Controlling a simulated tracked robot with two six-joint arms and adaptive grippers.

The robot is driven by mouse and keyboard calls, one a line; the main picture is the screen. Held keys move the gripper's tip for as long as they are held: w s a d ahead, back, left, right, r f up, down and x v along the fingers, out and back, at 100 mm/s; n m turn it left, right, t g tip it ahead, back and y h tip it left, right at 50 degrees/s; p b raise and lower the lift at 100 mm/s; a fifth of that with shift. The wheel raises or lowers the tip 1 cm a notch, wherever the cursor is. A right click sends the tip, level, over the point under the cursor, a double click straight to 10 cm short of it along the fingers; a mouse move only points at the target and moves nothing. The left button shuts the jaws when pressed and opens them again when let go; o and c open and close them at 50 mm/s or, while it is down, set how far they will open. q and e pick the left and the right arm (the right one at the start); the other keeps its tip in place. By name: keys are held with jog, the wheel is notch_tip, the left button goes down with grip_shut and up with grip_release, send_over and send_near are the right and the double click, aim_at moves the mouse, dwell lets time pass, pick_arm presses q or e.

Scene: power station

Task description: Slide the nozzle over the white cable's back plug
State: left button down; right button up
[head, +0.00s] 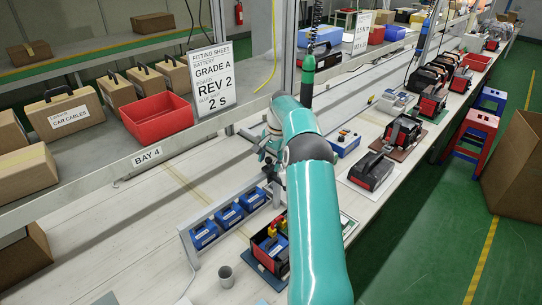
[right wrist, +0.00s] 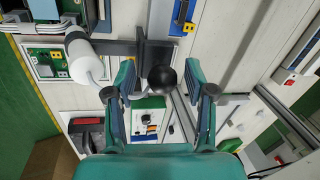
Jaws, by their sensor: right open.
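My right gripper (head: 268,146) is at the bench under the shelf edge in the head view, partly hidden by my teal arm. In the right wrist view its two fingers (right wrist: 160,72) are open, one on each side of a black ball knob (right wrist: 162,78). The knob is on a dark bracket (right wrist: 150,50). A white cylinder (right wrist: 84,60) with a dark end sits left of the bracket; I cannot tell for sure if it is the nozzle. A thin pale line runs below it, perhaps a cable. No plug can be made out. My left gripper is not in view.
A rack of blue boxes (head: 230,215) and a red-and-black battery (head: 264,236) stand on the bench near my arm. A grey cup (head: 226,276) stands at the front. The shelf above holds a red bin (head: 157,116) and a sign (head: 211,80). Bare bench lies at left.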

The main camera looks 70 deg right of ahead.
aim_at(275, 175)
notch_tip(275, 175, up, 12)
jog(key=s, duration=0.2)
jog(key=shift+a+f, duration=0.25)
jog(key=shift+s, duration=0.1)
dwell(0.3)
